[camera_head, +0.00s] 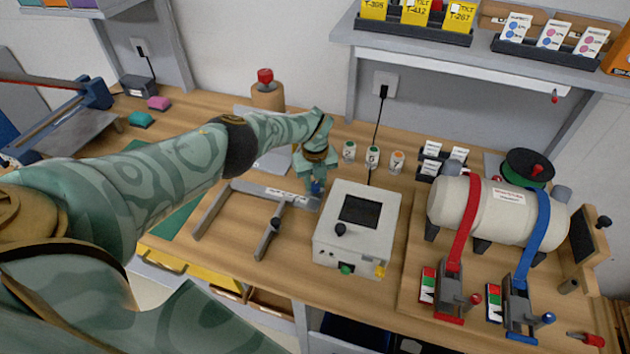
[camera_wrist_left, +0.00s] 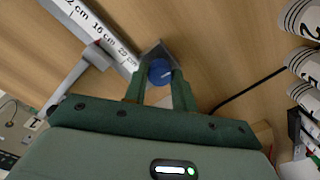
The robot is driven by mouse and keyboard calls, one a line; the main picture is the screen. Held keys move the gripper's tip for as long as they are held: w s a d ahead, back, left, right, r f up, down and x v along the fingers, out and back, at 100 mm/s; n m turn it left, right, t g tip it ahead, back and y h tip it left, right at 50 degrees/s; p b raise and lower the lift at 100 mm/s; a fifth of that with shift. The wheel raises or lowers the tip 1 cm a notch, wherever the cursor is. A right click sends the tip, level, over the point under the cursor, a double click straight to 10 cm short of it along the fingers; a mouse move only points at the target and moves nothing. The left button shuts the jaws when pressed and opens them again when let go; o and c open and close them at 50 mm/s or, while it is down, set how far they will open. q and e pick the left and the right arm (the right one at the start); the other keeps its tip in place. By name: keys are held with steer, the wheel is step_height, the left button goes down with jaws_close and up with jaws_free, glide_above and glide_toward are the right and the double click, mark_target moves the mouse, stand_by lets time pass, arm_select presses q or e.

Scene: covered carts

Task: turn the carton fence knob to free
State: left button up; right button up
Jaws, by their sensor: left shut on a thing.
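The carton fence is a grey frame (camera_head: 243,187) on the bench, left of the white box with a dark screen. Its rail (camera_wrist_left: 100,30) carries centimetre marks in the left wrist view. A sliding arm (camera_head: 266,239) extends from the rail toward the bench front. A round blue knob (camera_wrist_left: 160,71) sits at the rail's end, and a bit of it shows in the head view (camera_head: 316,187). My left gripper (camera_head: 314,184) reaches down over this end, its fingers shut on the blue knob (camera_wrist_left: 160,85). The knob's setting cannot be read. My right gripper is out of view.
The white box (camera_head: 358,225) stands close right of my left gripper. Several small numbered pots (camera_head: 372,158) and a black cable (camera_head: 378,125) are just behind. A strapped cylinder (camera_head: 495,210) lies at right. A red-topped post (camera_head: 267,92) stands behind my arm.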

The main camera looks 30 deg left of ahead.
arm_select(q)
steer(key=shift+w+r, duration=0.1)
steer(key=o, duration=1)
step_height(320, 180, up, 8)
steer(key=p, duration=0.4)
steer(key=shift+a+f+p, duration=0.1)
steer(key=shift+f+p, duration=0.1)
steer(key=shift+p, duration=0.15)
step_height(320, 180, up, 9)
steer(key=p, duration=0.2)
glide_above(315, 184)
steer(key=shift+f, duration=0.2)
steer(key=shift+f, duration=0.1)
